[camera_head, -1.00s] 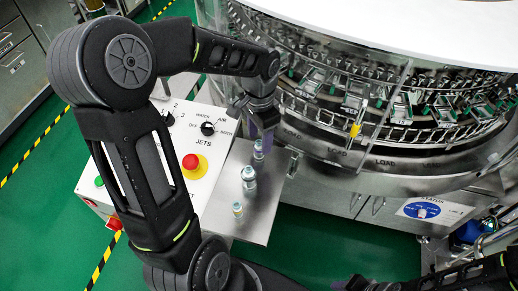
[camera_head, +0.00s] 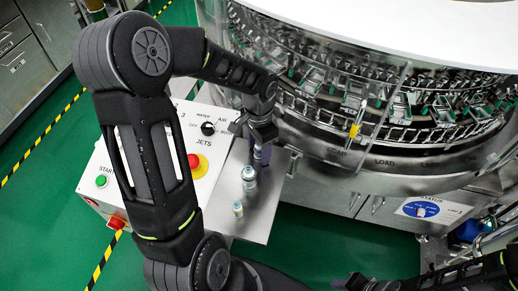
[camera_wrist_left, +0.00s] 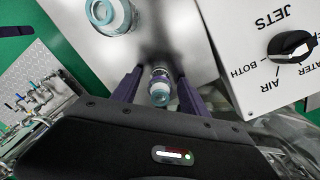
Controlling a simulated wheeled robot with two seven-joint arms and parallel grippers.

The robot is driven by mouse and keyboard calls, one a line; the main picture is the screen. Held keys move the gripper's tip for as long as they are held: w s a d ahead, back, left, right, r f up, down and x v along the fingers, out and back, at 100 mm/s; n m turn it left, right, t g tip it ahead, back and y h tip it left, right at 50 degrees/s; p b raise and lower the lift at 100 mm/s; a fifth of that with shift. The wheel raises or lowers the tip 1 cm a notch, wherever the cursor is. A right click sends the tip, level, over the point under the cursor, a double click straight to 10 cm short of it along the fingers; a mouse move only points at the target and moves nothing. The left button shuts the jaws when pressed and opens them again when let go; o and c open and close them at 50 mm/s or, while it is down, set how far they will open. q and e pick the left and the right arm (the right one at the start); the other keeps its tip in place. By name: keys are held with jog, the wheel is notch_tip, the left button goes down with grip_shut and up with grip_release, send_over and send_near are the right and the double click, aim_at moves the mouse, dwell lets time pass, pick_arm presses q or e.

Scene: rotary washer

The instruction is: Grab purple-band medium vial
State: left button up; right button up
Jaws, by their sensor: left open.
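A small vial (camera_head: 238,209) stands nearest the shelf's front. My right gripper (camera_head: 350,284) shows only partly at the bottom edge.
The metal shelf (camera_head: 262,220) has bare room at its front right. The white control box (camera_head: 120,180) with its red stop button (camera_head: 196,165) and jets knob (camera_head: 208,128) stands left of the shelf. The rotary washer (camera_head: 400,120) rises behind and to the right.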

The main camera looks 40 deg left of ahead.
pick_arm(q)
grip_shut()
dwell(0.5)
